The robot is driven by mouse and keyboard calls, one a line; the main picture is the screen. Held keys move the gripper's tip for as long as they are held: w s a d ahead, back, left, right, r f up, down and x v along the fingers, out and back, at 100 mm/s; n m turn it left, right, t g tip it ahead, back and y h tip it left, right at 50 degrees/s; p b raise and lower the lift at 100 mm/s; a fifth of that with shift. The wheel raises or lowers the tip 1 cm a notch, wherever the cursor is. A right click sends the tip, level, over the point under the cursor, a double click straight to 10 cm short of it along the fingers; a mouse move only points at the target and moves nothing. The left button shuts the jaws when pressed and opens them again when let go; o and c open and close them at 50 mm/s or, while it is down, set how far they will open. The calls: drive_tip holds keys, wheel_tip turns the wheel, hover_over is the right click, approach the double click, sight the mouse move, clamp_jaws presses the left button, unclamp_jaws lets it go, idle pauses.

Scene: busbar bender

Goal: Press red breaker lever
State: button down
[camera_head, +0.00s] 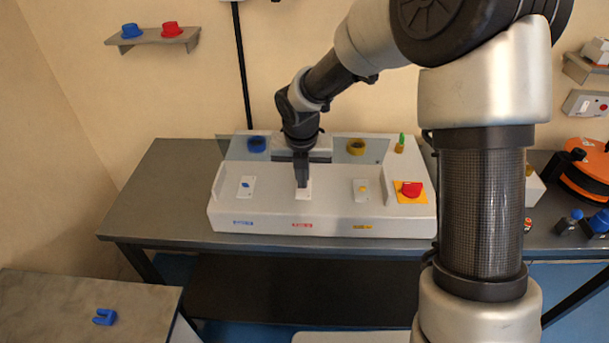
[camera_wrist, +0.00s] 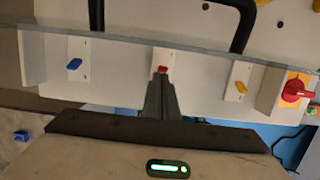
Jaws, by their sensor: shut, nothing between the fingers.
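The red breaker lever (camera_wrist: 162,69) shows in the wrist view on the middle white plate of the bender machine (camera_head: 265,218). My gripper (camera_wrist: 160,84) is shut and empty, its fingertips right at the lever's near side in that view. I cannot tell whether they touch it. In the head view my gripper (camera_head: 302,186) points down over the middle plate and hides the red lever. A blue lever (camera_head: 246,185) is on the left plate and a yellow lever (camera_head: 363,188) on the right plate.
A red rotary switch (camera_head: 411,188) on a yellow base stands at the machine's right end. A clear panel (camera_head: 350,148) runs along the back. A shelf (camera_head: 150,39) on the wall holds blue and red parts. The table is bare left of the machine.

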drive_tip(key=shift+w+d, duration=0.1)
drive_tip(key=shift+d, duration=0.1)
drive_tip(key=shift+a, duration=0.15)
drive_tip(key=shift+p+v, duration=0.65)
drive_tip(key=shift+v, duration=0.15)
drive_tip(key=shift+w, duration=0.15)
drive_tip(key=shift+r, duration=0.3)
drive_tip(key=p+v, duration=0.2)
drive_tip(key=v, duration=1.4)
drive_tip(key=shift+r, duration=0.4)
